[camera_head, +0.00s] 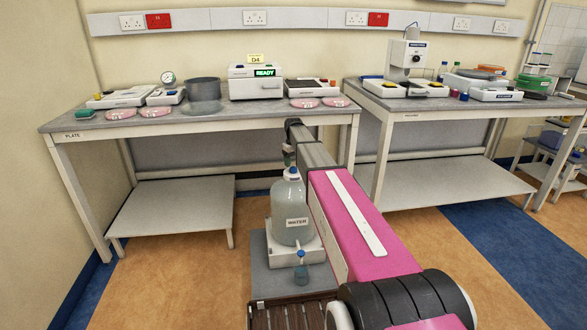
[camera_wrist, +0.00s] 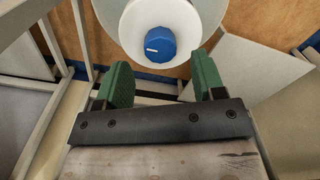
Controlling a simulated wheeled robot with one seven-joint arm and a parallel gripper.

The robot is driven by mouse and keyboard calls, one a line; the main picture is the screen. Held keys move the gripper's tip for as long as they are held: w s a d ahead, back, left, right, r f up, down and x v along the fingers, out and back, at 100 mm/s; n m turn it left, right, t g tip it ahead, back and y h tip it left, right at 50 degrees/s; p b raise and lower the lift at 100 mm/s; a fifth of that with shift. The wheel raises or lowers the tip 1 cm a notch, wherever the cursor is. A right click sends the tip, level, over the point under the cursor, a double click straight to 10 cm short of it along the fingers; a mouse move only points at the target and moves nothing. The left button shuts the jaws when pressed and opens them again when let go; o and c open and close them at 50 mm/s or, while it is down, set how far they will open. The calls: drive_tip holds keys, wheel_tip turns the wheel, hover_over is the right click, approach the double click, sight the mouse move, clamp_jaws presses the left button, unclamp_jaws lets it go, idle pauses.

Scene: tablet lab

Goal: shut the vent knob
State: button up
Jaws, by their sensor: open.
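The blue vent knob (camera_wrist: 160,44) sits on the round white cap (camera_wrist: 133,22) of the water carboy. It carries a short white mark on its left side. In the head view the knob (camera_head: 291,171) is a small blue spot on top of the clear carboy (camera_head: 291,215) labelled WATER. My gripper (camera_wrist: 163,74) is open, with one green finger to the left of the knob and one to the right. Nothing is between the fingers; the knob appears just beyond their tips. In the head view my arm partly hides the gripper above the carboy.
Behind is a bench (camera_head: 95,125) with instruments and pink dishes; a second bench (camera_head: 460,107) stands to the right. Open floor lies at the right.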

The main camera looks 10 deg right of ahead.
sight(293, 168)
drive_tip(key=shift+f, duration=1.8)
drive_tip(key=c, duration=0.9)
